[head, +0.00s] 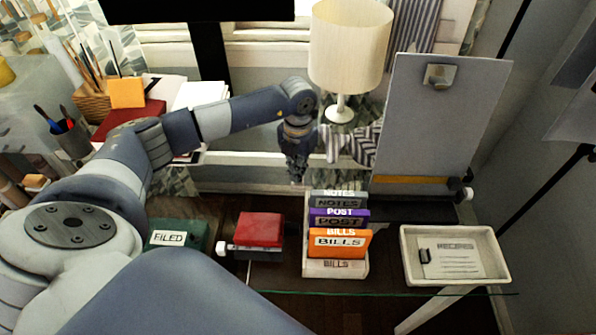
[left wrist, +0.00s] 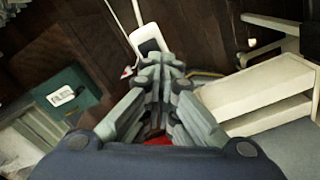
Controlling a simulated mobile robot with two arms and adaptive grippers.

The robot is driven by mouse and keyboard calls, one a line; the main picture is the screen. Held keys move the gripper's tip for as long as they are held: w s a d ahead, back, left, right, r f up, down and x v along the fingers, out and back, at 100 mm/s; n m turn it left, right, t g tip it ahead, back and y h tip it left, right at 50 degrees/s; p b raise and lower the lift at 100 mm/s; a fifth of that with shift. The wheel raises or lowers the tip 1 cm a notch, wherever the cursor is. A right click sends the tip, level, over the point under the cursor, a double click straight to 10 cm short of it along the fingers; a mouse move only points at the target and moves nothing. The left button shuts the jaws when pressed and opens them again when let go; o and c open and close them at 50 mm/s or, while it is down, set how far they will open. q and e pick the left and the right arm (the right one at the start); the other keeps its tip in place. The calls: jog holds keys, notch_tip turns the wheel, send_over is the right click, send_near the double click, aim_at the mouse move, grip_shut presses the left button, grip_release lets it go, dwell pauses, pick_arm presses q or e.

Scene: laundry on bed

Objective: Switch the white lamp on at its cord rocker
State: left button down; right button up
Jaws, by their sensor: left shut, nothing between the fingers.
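The white lamp (head: 350,45) stands at the back, with a cream shade on a slim white stem. Its shade shows no clear glow. In the left wrist view a white cord rocker (left wrist: 149,40) with a dark grey face lies just beyond my fingertips, with a pale cord running up from it. My left gripper (head: 297,180) is shut and empty, pointing down in front of the lamp. In the left wrist view its fingertips (left wrist: 162,62) overlap the rocker's near end; I cannot tell whether they touch. The rocker is not distinguishable in the head view. My right gripper is not in view.
A letter sorter (head: 335,268) with labelled folders stands right of my gripper, before a tall grey board (head: 435,120). A red-topped item (head: 259,229) and a green FILED box (head: 185,238) lie nearer left. A white tray (head: 407,255) is at right.

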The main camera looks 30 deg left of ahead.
pick_arm(q)
jog(key=shift+r+p, duration=1.65)
jog(key=shift+r, duration=1.35)
jog(key=shift+r, duration=0.1)
